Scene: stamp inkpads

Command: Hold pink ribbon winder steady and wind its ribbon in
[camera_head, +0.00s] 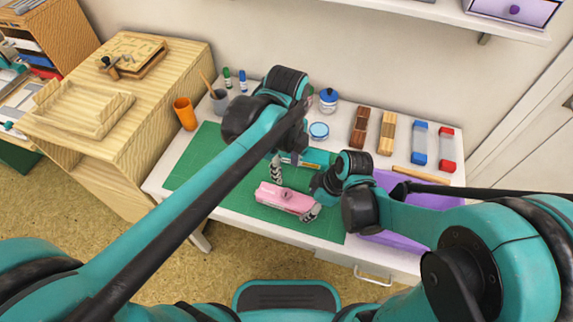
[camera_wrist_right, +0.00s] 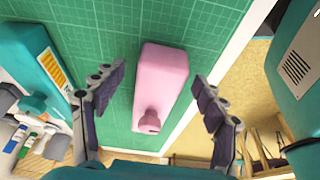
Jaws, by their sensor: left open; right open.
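The pink ribbon winder (camera_head: 275,196) lies on the green cutting mat (camera_head: 205,160) near its front edge. The right wrist view shows the pink winder (camera_wrist_right: 163,75) with a small pink knob (camera_wrist_right: 149,122) at its near end. I cannot make out a ribbon. My left gripper (camera_head: 277,174) is open, just behind the winder, and partly covered by its arm. My right gripper (camera_head: 313,205) is at the winder's right end. In the right wrist view my right gripper (camera_wrist_right: 160,90) is open, with its fingers apart on either side of the winder.
A purple tray (camera_head: 385,240) stands right of the mat. An orange cup (camera_head: 185,113), a blue-lidded jar (camera_head: 328,99) and several blocks (camera_head: 387,134) line the back. The mat's left part is clear.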

